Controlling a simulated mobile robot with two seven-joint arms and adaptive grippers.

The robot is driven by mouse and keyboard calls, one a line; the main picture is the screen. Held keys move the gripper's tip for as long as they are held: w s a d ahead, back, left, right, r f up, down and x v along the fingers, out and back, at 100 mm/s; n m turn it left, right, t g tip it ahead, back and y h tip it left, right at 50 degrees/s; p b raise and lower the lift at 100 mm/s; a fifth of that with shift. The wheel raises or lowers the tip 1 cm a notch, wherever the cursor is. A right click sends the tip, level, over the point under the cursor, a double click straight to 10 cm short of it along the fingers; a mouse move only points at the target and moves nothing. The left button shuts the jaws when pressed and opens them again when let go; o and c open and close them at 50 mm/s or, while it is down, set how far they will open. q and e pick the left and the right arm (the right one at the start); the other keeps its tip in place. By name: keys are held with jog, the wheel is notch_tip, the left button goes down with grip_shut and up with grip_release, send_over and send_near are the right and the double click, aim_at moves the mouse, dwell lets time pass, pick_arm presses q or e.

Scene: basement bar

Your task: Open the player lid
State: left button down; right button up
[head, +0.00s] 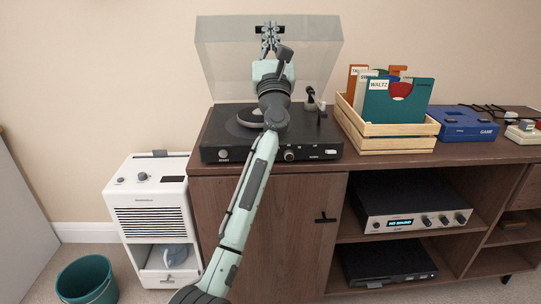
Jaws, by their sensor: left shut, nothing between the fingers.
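The record player (222,142) is a black unit on the left end of the wooden cabinet. Its clear grey lid (318,55) stands raised, tilted up behind the deck against the wall side. My left gripper (270,28) is shut and empty, in front of the lid near its upper edge. I cannot tell whether it touches the lid. My left arm crosses over the player and hides part of the deck. The tonearm (313,98) shows to the right of my arm. My right gripper is not in view.
A wooden crate (390,145) of record sleeves stands right of the player, with a blue game box (465,125) beyond it. An amplifier (410,205) sits on a shelf below. A white appliance (150,200) and a green bucket (88,281) stand on the floor at left.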

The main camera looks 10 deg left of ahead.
aim_at(270, 17)
pick_arm(q)
jog(key=x, duration=0.4)
jog(key=shift+w+r+b, duration=0.15)
jog(key=shift+w+b, duration=0.1)
jog(key=shift+b, duration=0.05)
jog(key=shift+w+a+r, duration=0.1)
jog(key=shift+w+r, duration=0.1)
jog(key=shift+w, duration=0.1)
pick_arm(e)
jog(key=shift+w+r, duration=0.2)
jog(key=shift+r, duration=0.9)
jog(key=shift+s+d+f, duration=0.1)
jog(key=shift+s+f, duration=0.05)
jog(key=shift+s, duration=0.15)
